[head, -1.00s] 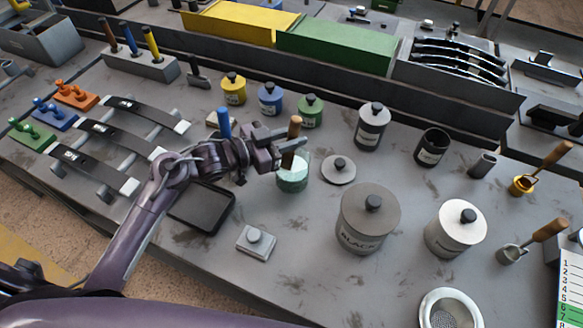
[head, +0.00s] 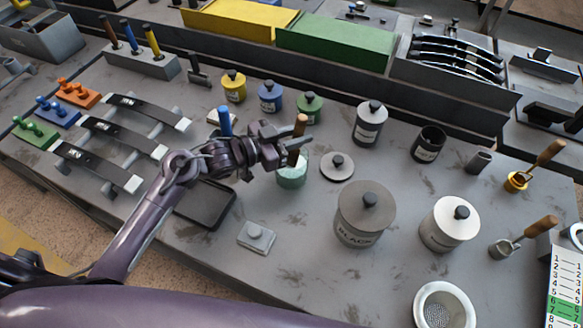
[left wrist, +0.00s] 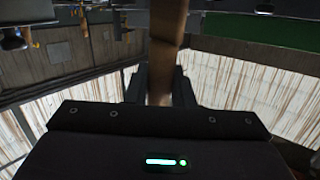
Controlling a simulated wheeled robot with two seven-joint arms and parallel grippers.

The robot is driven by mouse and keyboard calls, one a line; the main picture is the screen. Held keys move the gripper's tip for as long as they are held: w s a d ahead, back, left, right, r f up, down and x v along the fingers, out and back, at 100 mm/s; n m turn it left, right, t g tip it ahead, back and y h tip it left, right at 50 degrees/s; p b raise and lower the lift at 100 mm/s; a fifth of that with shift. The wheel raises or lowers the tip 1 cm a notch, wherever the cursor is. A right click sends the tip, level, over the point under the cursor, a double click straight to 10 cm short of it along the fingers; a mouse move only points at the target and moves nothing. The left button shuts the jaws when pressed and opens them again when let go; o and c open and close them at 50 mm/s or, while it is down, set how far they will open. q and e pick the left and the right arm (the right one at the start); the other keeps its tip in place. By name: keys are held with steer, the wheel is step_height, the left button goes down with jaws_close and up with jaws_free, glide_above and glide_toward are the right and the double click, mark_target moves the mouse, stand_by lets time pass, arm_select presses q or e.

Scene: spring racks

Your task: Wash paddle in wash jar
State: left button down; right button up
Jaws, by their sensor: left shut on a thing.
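The wash jar (head: 292,177) is a pale green, see-through pot on the bench, left of a loose grey lid (head: 337,166). My left gripper (head: 290,143) is directly above the jar, shut on the upright wooden handle of the paddle (head: 300,124). In the left wrist view the handle (left wrist: 166,45) stands between the two fingers. The paddle's lower end runs down to the jar's mouth; the gripper and jar hide its tip, so I cannot tell how deep it is. My right gripper is not in view.
A large BLACK jar (head: 364,215) and a white-lidded jar (head: 449,224) stand to the right. Small yellow, blue (head: 270,97) and green (head: 309,108) jars stand behind. Leaf springs (head: 97,166) lie at left, a dark tray (head: 205,205) under my arm.

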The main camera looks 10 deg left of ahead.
mark_target(297, 121)
arm_select(q)
steer(key=shift+r, duration=0.1)
step_height(297, 121, up, 5)
steer(key=p, duration=0.4)
steer(key=shift+f, duration=0.2)
steer(key=shift+r+p, duration=1.35)
steer(key=shift+p, duration=0.15)
step_height(297, 121, up, 5)
steer(key=p, duration=0.4)
steer(key=shift+f, duration=0.2)
steer(key=shift+r+p, duration=0.45)
steer(key=shift+r, duration=0.3)
steer(key=shift+a+f, duration=0.1)
